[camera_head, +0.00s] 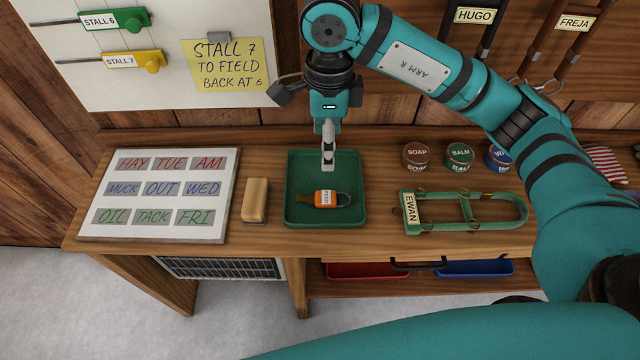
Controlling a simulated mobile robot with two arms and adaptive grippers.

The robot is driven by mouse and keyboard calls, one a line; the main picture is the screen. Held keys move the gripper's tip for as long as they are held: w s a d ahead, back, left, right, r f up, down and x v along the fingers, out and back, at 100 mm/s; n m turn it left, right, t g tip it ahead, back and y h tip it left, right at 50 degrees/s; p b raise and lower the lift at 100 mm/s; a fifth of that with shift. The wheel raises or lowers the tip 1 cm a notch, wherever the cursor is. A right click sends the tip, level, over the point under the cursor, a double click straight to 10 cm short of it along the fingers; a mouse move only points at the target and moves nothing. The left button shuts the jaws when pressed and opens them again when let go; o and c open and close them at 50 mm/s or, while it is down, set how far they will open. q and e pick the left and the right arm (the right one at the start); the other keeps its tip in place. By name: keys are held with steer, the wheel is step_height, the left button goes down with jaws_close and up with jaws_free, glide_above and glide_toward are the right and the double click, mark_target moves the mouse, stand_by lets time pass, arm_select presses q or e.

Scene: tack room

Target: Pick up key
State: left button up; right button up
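The key (302,199) lies in the green tray (293,216) on the wooden bench. Its small brass part points left, beside an orange tag (325,203) with a white label that seems to read FEED. A dark grey loop (349,200) is at the tag's right end. My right gripper (328,160) points down over the back part of the tray, behind the key and apart from it in the picture. Its fingers are seen edge-on, so their opening does not show. My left gripper is not in view.
Left of the tray are a tan block (255,200) and a white word board (160,230). To the right are several round tins, including SOAP (416,158), and a green halter (470,197) tagged EWAN. Behind rises a wall with a yellow note (228,66).

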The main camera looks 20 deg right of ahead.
glide_toward(328, 197)
steer(key=shift+s+a, duration=0.15)
steer(key=shift+s, duration=0.1)
step_height(328, 197, down, 3)
steer(key=shift+r+p, duration=0.1)
steer(key=shift+p, duration=0.2)
steer(key=shift+w+f, duration=0.1)
steer(key=shift+f, duration=0.75)
step_height(328, 197, down, 4)
steer(key=shift+w+r+p, duration=0.1)
steer(key=shift+r+p, duration=0.1)
steer(key=shift+p, duration=0.2)
steer(key=shift+f, duration=0.35)
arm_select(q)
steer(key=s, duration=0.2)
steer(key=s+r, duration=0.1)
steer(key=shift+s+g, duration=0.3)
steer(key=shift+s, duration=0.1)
arm_select(e)
steer(key=c, duration=1.2)
